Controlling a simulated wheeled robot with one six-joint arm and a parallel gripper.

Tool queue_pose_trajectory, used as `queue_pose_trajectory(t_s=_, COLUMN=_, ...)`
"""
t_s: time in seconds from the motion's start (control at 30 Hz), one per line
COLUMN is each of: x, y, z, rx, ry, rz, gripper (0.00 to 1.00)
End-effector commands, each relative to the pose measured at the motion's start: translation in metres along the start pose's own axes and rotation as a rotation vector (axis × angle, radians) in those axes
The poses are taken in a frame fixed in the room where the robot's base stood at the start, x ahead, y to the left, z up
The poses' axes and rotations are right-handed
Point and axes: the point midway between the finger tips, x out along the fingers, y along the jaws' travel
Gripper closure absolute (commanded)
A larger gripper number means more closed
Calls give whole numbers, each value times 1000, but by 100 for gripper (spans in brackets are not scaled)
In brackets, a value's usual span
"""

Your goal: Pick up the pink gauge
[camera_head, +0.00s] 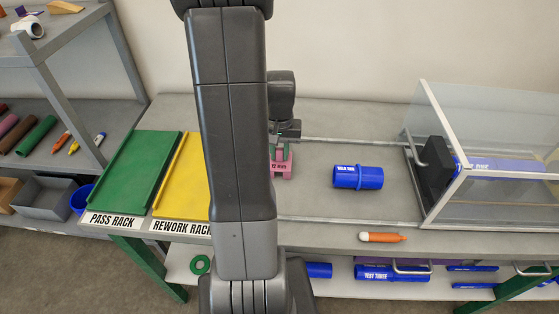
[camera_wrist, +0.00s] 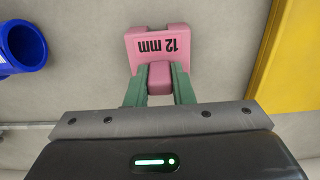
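The pink gauge (camera_head: 282,172) is a small block marked "12 mm", on or just above the grey worktop right of my arm. It is partly hidden by my arm in the head view. In the wrist view the pink gauge (camera_wrist: 157,43) lies straight ahead of the fingers, its label upside down. My gripper (camera_wrist: 159,88) has its two green fingers on both sides of the gauge's pink grip block, with no clear gap showing. In the head view my gripper (camera_head: 280,151) is right over the gauge. I cannot tell whether the gauge touches the worktop.
A blue pipe fitting (camera_head: 358,177) lies to the right, before a clear-walled enclosure (camera_head: 480,150). The yellow rework rack (camera_head: 184,180) and green pass rack (camera_head: 140,175) are to the left. An orange marker (camera_head: 383,237) lies at the front edge.

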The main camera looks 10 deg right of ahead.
Motion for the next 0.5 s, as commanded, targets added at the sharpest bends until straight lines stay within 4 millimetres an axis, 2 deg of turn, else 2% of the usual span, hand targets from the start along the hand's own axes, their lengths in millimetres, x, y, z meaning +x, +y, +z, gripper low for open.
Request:
queue_pose_trajectory(t_s=0.03, x=0, y=0, z=0, rx=0, ry=0, rz=0, gripper=92)
queue_pose_trajectory(t_s=0.1, x=0, y=0, z=0, rx=0, ry=0, rz=0, gripper=100)
queue_pose_trajectory(t_s=0.37, x=-2, y=0, z=0, rx=0, ry=2, rz=0, gripper=100)
queue_pose_trajectory(t_s=0.5, x=-16, y=0, z=-1, rx=0, ry=5, rz=-1, gripper=100)
